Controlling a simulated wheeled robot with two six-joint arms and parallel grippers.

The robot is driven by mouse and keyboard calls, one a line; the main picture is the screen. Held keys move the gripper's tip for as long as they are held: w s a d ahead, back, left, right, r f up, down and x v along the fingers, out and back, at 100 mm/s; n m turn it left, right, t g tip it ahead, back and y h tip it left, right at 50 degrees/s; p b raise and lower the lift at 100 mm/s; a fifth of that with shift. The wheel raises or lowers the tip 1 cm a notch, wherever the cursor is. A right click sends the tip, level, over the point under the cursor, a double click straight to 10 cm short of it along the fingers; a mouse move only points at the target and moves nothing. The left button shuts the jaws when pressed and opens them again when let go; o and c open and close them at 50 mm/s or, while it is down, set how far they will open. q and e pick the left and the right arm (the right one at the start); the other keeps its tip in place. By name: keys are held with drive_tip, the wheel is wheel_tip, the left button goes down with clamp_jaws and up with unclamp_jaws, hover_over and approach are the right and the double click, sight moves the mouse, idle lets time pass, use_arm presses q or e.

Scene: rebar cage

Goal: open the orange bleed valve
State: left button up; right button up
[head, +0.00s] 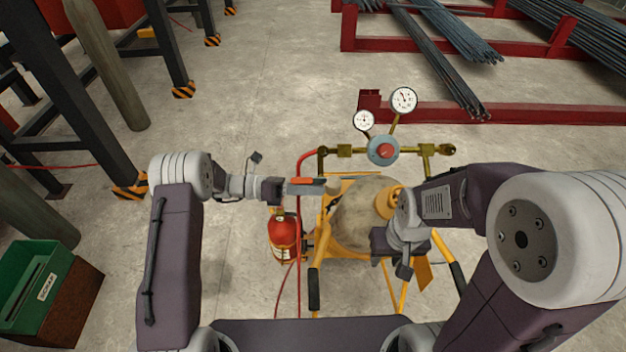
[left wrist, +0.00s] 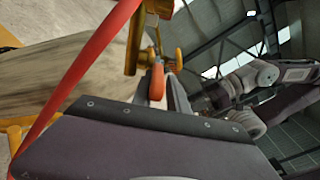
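The orange bleed valve handle (head: 300,181) is a small lever by the left end of the brass manifold. It also shows upright in the left wrist view (left wrist: 157,80). My left gripper (head: 308,188) is at the handle, its grey fingers pointing right. In the left wrist view a grey finger (left wrist: 178,97) lies close beside the handle on its right; the other finger is not clear, so I cannot tell whether it grips. My right gripper (head: 404,268) hangs low over the right side of the cart, by the cylinder, with its fingertips unclear.
The brass manifold (head: 345,150) carries two white gauges (head: 403,100) and a red-centred regulator knob (head: 382,151). A pale cylinder (head: 362,215) sits in a yellow cart (head: 316,250). A red hose (left wrist: 75,75) runs close to my left gripper. A red extinguisher (head: 284,238) stands left of the cart.

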use_arm(q)
drive_tip(key=shift+w+r+t+h, duration=0.15)
drive_tip(key=shift+w+r+t, duration=0.1)
drive_tip(key=shift+w+r, duration=0.3)
drive_tip(key=shift+w+r+t+h, duration=0.15)
drive_tip(key=shift+w+r+t, duration=0.15)
drive_tip(key=shift+r, duration=0.4)
drive_tip(key=shift+w, duration=0.1)
drive_tip(key=s+f+g, duration=0.1)
drive_tip(key=s+f, duration=0.1)
drive_tip(key=b, duration=0.1)
approach(313, 182)
drive_tip(key=shift+s+a+f, duration=0.15)
drive_tip(key=shift+s+f, duration=0.25)
drive_tip(key=shift+s, duration=0.35)
